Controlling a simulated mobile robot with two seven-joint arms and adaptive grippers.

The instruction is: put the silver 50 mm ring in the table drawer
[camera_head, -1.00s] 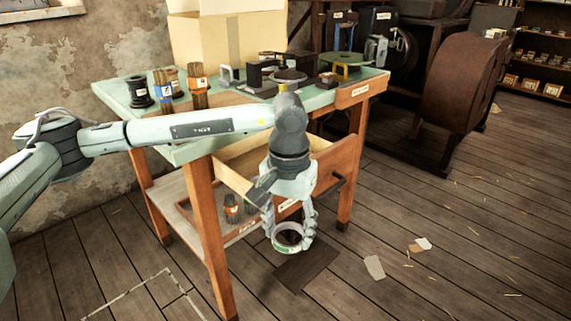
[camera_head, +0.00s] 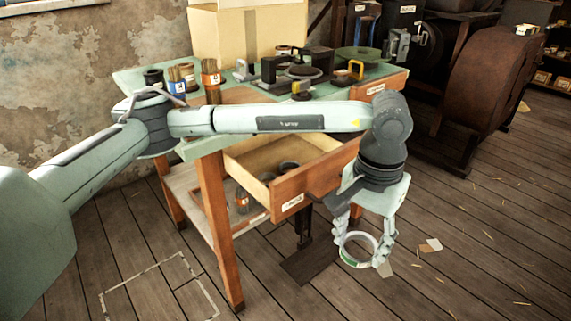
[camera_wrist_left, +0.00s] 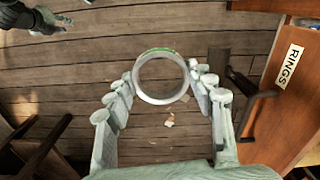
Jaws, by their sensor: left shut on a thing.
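The silver ring (camera_head: 349,261), with a green mark on its band, is held between the fingertips of my left gripper (camera_head: 361,247). It also shows in the left wrist view (camera_wrist_left: 160,101), between the fingers (camera_wrist_left: 161,82). The gripper points down, to the right of the table drawer and clear of it. The drawer (camera_head: 318,181) is pulled open, and its front has a label that reads RINGS in the left wrist view (camera_wrist_left: 288,67). Dark round things (camera_head: 288,166) lie inside it. A gripper, seemingly my right one (camera_wrist_left: 46,21), shows at the wrist view's top left; its jaw state is unclear.
The green-topped table (camera_head: 130,80) carries a cardboard box (camera_head: 225,35), spools and small fixtures. My left forearm passes over its front edge. A dark pedal-like plate (camera_head: 308,262) is on the floor below the drawer. The wooden floor at right is mostly clear.

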